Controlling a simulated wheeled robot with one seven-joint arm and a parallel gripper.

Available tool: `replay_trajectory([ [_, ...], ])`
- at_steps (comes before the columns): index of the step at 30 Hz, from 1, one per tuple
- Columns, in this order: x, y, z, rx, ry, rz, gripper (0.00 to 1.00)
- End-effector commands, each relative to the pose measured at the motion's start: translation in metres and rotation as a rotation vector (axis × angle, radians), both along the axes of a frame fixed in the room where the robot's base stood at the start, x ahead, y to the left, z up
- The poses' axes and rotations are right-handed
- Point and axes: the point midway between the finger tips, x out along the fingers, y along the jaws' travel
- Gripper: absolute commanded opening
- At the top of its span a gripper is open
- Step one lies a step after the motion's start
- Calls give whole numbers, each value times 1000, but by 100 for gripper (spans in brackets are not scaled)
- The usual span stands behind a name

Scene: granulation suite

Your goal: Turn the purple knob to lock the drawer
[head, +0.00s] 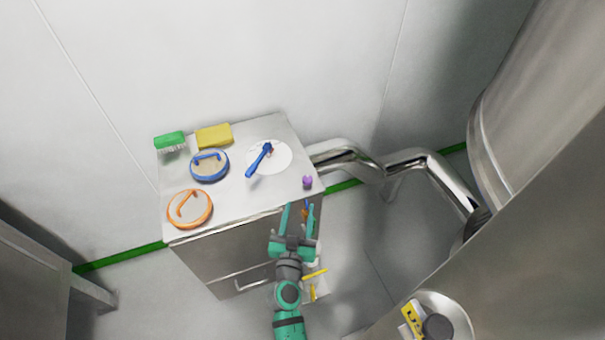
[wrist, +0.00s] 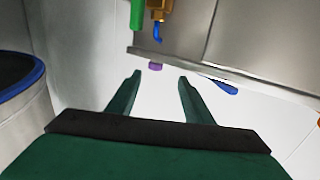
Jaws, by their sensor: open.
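The small purple knob (head: 308,182) stands on the steel cabinet top (head: 240,198), near its front right corner. In the wrist view the knob (wrist: 155,67) shows at the cabinet edge, beyond and between my fingertips. My gripper (head: 298,207) is open and empty, just in front of that corner, with its fingers pointing at the cabinet. It also shows in the wrist view (wrist: 160,76), with a clear gap to the knob. The cabinet front with its bar handle (head: 255,279) faces the robot; I cannot tell whether the drawer is fully shut.
An orange-rimmed sieve (head: 190,209), a blue-rimmed sieve (head: 209,166), a green brush (head: 170,140), a yellow sponge (head: 214,135) and a blue tool (head: 259,161) lie on the top. Steel pipes (head: 345,155) run behind.

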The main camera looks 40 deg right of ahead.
Motion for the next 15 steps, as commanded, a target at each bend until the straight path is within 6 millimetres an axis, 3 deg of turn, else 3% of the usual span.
replay_trajectory([
  [8, 13, -28, 9, -12, -19, -40, 47],
  [15, 40, -56, 10, -12, -21, -39, 47],
])
